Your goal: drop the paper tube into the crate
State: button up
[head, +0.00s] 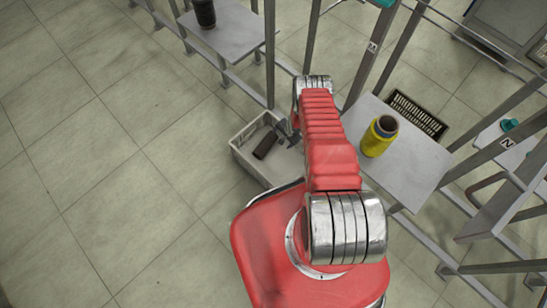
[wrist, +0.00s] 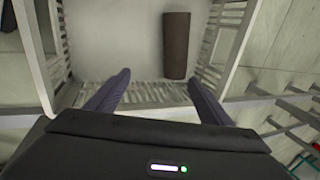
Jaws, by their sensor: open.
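The brown paper tube (head: 265,145) lies on its side on the floor of the white crate (head: 244,160). In the wrist view the tube (wrist: 176,46) lies inside the crate, close to its right wall, and the crate's slatted wall (wrist: 233,28) shows. My gripper (head: 287,133) is over the right part of the crate in the head view. In the wrist view its two fingers (wrist: 158,93) are spread wide with nothing between them. The tube is apart from both fingers, beyond the right fingertip.
A yellow bobbin (head: 379,137) with a brown core stands on a grey shelf (head: 415,160) to the right of my arm. A black bobbin (head: 204,12) stands on another shelf (head: 232,36) at the back. Metal frame posts rise beside both. The tiled floor at left is clear.

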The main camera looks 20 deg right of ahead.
jog(key=v, duration=1.3)
jog(key=shift+r, duration=0.25)
dwell(0.9)
